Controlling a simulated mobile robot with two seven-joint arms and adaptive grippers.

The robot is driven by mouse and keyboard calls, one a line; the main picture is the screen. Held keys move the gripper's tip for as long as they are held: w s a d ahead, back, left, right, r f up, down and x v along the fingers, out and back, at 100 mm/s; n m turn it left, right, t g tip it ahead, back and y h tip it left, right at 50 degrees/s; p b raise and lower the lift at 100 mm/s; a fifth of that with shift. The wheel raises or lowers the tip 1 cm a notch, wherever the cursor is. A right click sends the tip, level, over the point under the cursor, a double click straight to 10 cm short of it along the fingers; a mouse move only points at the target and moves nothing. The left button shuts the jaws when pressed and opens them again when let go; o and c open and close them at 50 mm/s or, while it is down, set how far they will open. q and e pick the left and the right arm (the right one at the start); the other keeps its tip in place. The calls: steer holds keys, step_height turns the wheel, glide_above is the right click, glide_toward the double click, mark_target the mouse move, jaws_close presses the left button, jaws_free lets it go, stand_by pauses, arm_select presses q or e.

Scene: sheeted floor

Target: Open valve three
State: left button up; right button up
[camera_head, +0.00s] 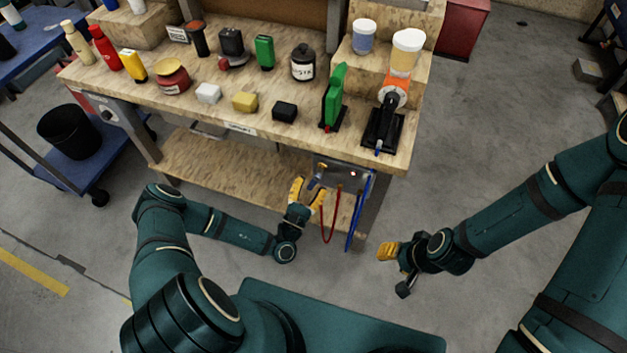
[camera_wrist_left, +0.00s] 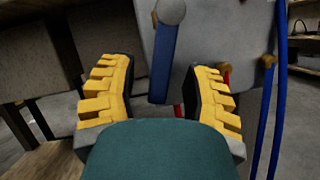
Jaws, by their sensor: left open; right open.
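A grey valve panel (camera_head: 347,181) hangs under the right end of the workbench. A valve with a blue lever (camera_wrist_left: 163,62) and a round grey hub (camera_wrist_left: 171,12) shows in the left wrist view, with the lever pointing down. My left gripper (camera_head: 309,190) is open in front of the panel. Its yellow fingers stand on either side of the lever, with visible gaps. No number is readable on the valve, so I cannot tell which one is valve three. My right gripper (camera_head: 388,252) is open and empty, away from the bench at the right.
A red hose (camera_head: 322,222) and blue hoses (camera_head: 356,215) hang from the panel; a blue one (camera_wrist_left: 265,110) is right of my left fingers. The workbench (camera_head: 180,115) carries bottles, blocks and tools. A blue cart (camera_head: 75,165) stands left.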

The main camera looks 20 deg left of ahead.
arm_select(q)
steer(key=v, duration=1)
steer(key=s+d+r+m+g+h, duration=0.2)
steer(key=s+d+m+g+h, duration=0.2)
steer(key=d+m+g+h, duration=0.4)
steer(key=s+d+r+m+g+h, duration=0.3)
steer(key=s+d+m+g+h, duration=0.1)
steer(key=d+m+g+h, duration=0.35)
steer(key=s+a+f+m+g+y, duration=0.2)
steer(key=s+m+g+y, duration=0.5)
steer(key=g, duration=0.5)
steer(key=w+a+r+m+t+y, duration=0.4)
steer(key=w+a+m+t+y, duration=0.1)
steer(key=w+m+t+y, duration=0.1)
steer(key=w+t+y, duration=0.1)
steer(key=w+y, duration=0.1)
steer(key=w, duration=0.1)
steer(key=shift+a+r, duration=0.15)
steer(key=shift+a, duration=0.2)
